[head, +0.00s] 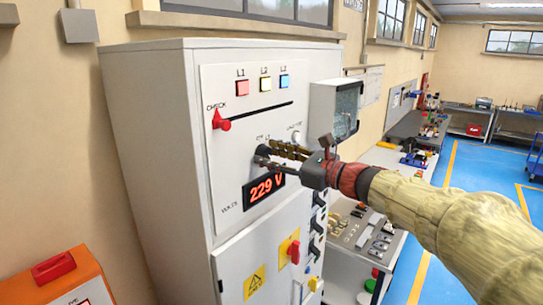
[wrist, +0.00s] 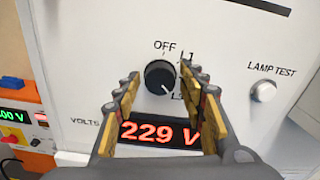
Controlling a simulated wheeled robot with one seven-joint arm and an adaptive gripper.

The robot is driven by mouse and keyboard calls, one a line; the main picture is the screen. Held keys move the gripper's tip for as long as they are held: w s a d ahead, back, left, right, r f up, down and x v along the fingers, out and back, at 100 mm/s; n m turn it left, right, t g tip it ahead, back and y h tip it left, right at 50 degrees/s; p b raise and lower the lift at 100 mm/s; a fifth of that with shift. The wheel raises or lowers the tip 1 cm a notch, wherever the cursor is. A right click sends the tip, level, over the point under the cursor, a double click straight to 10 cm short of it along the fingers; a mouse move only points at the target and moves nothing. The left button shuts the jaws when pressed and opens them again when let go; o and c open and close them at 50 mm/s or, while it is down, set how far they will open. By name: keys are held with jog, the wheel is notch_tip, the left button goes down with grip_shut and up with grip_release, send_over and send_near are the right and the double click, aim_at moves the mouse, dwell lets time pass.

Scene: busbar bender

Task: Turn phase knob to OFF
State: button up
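The phase knob (wrist: 160,76) is round and black, on a pale cabinet panel. Its white mark points to the lower right, toward the partly covered L3 label. The OFF label (wrist: 165,46) is above the knob; L1 is at its upper right. My gripper (wrist: 160,82) is open in the wrist view, one finger left and one right of the knob, with gaps showing. Whether the fingertips touch the panel, I cannot tell.
A red voltage display (head: 264,187) reads 229 V below the knob. A lamp test button (wrist: 263,91) is to the right. A red check lever (head: 221,121) and three lamps are above. An open grey box (head: 336,108) juts out at the cabinet's right edge.

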jog(key=c, duration=0.8)
jog(key=shift+c, duration=0.2)
